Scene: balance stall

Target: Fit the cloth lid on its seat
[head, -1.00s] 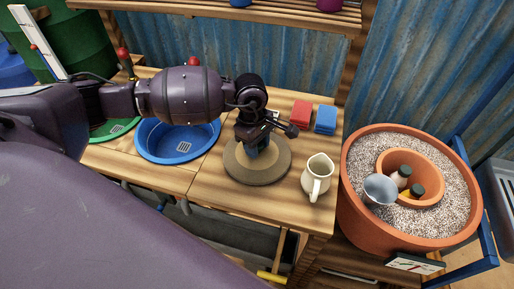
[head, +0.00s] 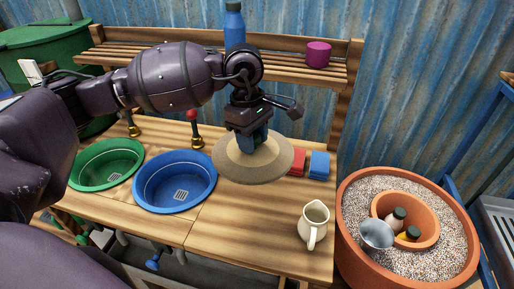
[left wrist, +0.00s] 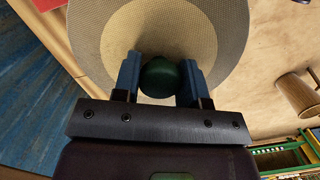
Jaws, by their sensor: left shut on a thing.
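The cloth lid (head: 228,172) is a round tan disc with a paler middle. My left gripper (head: 254,140) is shut on its dark green knob and holds the lid roughly level, apparently above the bench. In the left wrist view the blue fingers (left wrist: 160,74) stand on both sides of the knob, and the lid (left wrist: 95,45) spreads beyond them. The large terracotta pot (head: 352,225) stands at the right, filled with speckled sand around a smaller inner pot (head: 388,208). The inner pot's mouth is uncovered, with dark-capped bottles and a metal cup at it. My right gripper is out of view.
A cream jug (head: 314,222) stands on the bench's right front, between lid and pot. Blue (head: 174,182) and green (head: 107,163) basins are to the left. A slatted shelf (head: 285,63) overhangs the back.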

